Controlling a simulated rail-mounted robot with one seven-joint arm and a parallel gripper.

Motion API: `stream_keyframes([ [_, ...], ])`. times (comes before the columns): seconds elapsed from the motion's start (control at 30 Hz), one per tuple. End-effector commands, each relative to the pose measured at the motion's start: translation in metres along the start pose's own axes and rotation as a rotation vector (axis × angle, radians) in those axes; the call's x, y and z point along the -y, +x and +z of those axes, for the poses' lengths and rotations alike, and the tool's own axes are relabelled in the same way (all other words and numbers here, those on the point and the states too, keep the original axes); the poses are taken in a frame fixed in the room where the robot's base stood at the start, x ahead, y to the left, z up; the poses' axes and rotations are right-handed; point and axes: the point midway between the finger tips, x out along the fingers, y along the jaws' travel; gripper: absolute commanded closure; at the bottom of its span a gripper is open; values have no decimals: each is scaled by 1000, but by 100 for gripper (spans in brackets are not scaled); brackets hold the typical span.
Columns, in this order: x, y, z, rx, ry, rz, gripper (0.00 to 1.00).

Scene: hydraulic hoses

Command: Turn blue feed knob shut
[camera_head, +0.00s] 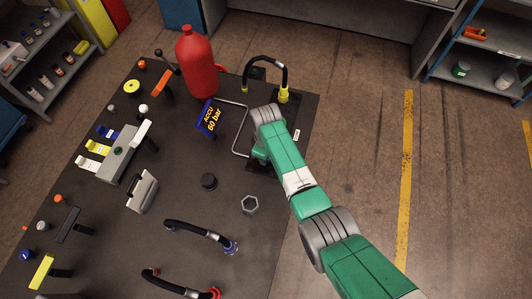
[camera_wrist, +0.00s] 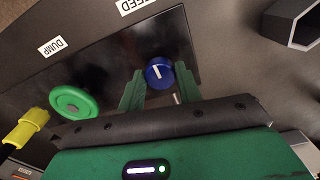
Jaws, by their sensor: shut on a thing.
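The blue feed knob (camera_wrist: 161,80) shows in the wrist view as a round cap with a white line on its face, the line running roughly up and down in the picture. My gripper (camera_wrist: 159,74) has its two green fingers on either side of the knob, closed on it. The label FEED (camera_wrist: 135,5) is on the panel beyond the knob, upside down. In the head view my gripper (camera_head: 258,156) is at the table's right side, and the arm hides the knob.
A green round handwheel (camera_wrist: 72,103), a DUMP label (camera_wrist: 52,46) and a yellow fitting (camera_wrist: 30,126) lie left of the knob. In the head view a red tank (camera_head: 197,65), a blue ACCU sign (camera_head: 209,118) and a black hose (camera_head: 268,59) stand nearby.

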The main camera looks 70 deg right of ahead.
Motion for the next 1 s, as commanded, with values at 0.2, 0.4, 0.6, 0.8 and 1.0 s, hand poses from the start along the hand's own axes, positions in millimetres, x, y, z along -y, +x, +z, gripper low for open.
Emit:
stream_keyframes([
  [0.2,0,-1,0,-1,-1,1,44],
  [0.4,0,-1,0,0,0,0,44],
  [0.6,0,-31,-1,-4,0,3,44],
  [0.8,0,-67,-1,-3,-1,2,44],
  [1.0,0,-79,0,0,-1,0,44],
])
